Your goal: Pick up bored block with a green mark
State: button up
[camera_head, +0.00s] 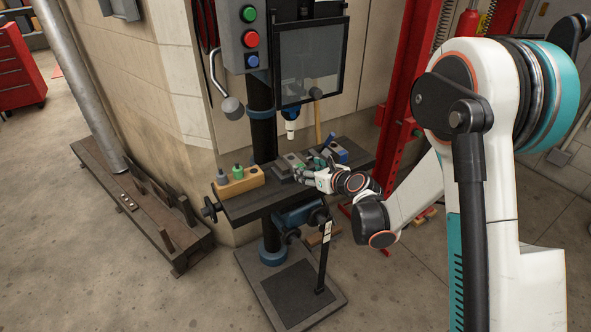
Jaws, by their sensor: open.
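My gripper (308,168) reaches in from the right, low over the drill press table (262,203). Its jaws are open, beside small grey metal blocks (287,162) near the table's middle. Another dark block (337,152) with a blue part lies just right of them, with a small green spot near it. The blocks are small and partly hidden by my gripper, so I cannot tell which one is bored and carries the green mark.
The drill chuck (291,128) hangs above the blocks. A red frame (402,95) stands to the right.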

aim_at(295, 162)
jog(key=shift+r+b+x, duration=0.15)
jog(key=shift+b+x, duration=0.5)
jog(key=shift+x, duration=1.3)
jog(key=shift+r+b+x, duration=0.2)
jog(key=shift+b+x, duration=0.45)
jog(key=shift+x, duration=1.35)
jog(key=shift+w, duration=0.15)
grip_shut()
